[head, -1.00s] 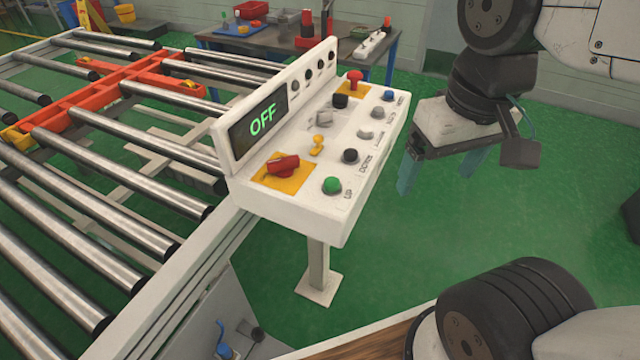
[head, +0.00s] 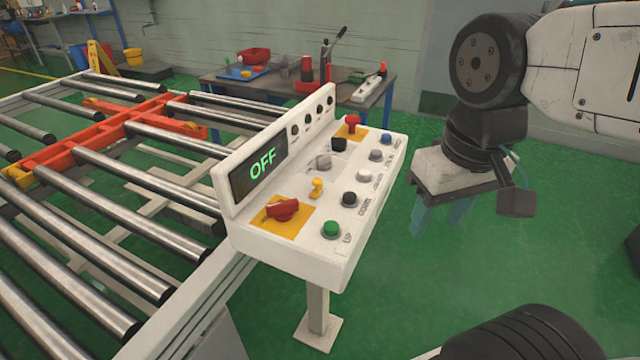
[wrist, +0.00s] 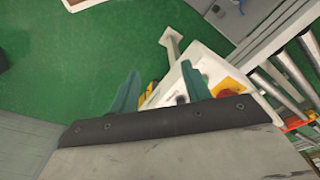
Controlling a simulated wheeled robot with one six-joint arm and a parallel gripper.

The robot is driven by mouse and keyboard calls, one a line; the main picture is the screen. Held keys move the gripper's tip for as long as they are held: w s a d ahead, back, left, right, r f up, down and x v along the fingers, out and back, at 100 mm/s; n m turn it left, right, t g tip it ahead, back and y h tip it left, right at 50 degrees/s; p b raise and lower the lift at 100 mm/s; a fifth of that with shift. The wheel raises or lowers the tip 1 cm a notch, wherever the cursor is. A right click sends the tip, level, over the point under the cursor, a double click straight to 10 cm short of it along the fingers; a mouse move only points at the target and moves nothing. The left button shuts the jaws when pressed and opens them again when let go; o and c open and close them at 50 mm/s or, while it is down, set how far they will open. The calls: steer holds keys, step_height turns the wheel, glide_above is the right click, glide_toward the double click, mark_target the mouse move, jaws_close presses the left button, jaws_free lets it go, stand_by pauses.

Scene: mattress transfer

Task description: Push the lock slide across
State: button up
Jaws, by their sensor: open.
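The white control console (head: 290,250) stands on a post in the middle of the head view, its screen reading OFF. A small grey sliding knob (head: 323,161) sits in a pale recess on its top, likely the lock slide; its exact setting is too small to tell. A yellow toggle (head: 317,188) is just in front of it. My gripper (head: 436,218) is open and empty, pointing down to the right of the console and apart from it. In the wrist view my gripper's teal fingers (wrist: 160,85) are spread, with the console partly hidden behind them.
On the console are a red rotary switch (head: 282,209), a red mushroom button (head: 352,121) and a green button (head: 331,230). A workbench (head: 290,85) with tools stands behind.

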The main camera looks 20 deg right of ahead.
steer(key=shift+w+d+f, duration=0.15)
steer(key=shift+d+f, duration=0.05)
steer(key=shift+f, duration=0.15)
steer(key=c, duration=0.5)
steer(key=w, duration=0.1)
steer(key=w+d+m+g, duration=0.1)
steer(key=w+f, duration=0.1)
steer(key=shift+w+d+g, duration=0.15)
steer(key=shift+d+g, duration=0.05)
steer(key=shift+g, duration=0.1)
jaws_close()
steer(key=w+d+m+y, duration=0.2)
steer(key=w+m+y, duration=0.2)
steer(key=w+m, duration=0.4)
steer(key=w+d+f+m+y, duration=0.1)
steer(key=w+m+y, duration=0.3)
steer(key=w, duration=1.3)
steer(key=d+m, duration=0.1)
steer(key=m, duration=0.3)
steer(key=shift+w+d+m, duration=0.25)
steer(key=shift+d+m, duration=0.15)
steer(key=shift+f, duration=0.15)
